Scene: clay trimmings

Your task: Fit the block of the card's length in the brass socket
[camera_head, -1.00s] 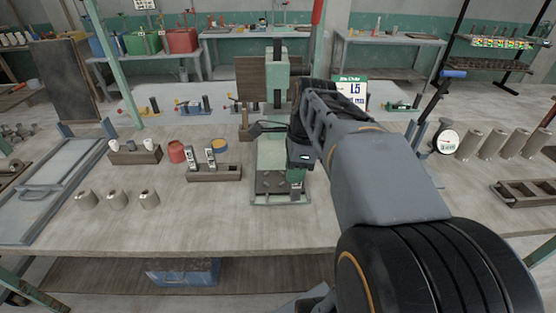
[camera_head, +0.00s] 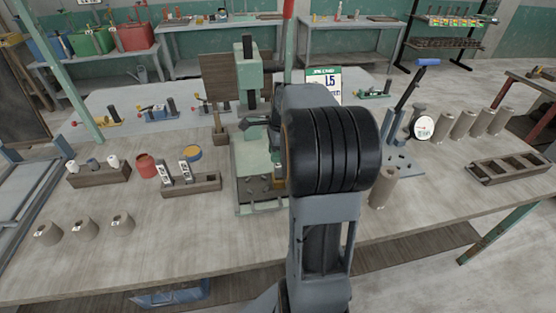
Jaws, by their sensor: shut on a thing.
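The card (camera_head: 325,82) stands behind the green press, with large dark figures that look like 1.5 or L5. Two blocks with white labelled faces, the left labelled block (camera_head: 164,173) and the right labelled block (camera_head: 185,172), stand tilted in a dark wooden rack (camera_head: 208,183). The green press (camera_head: 247,80) stands mid-bench on a light green base (camera_head: 246,165).
Another rack (camera_head: 100,176) with small white-topped pieces, a red pot (camera_head: 147,166) and several grey tapered pieces (camera_head: 84,229) are at left. A grey-brown cylinder (camera_head: 383,187), a round dial (camera_head: 422,128) and an empty divided tray (camera_head: 512,168) are at right. The front centre-left bench is clear.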

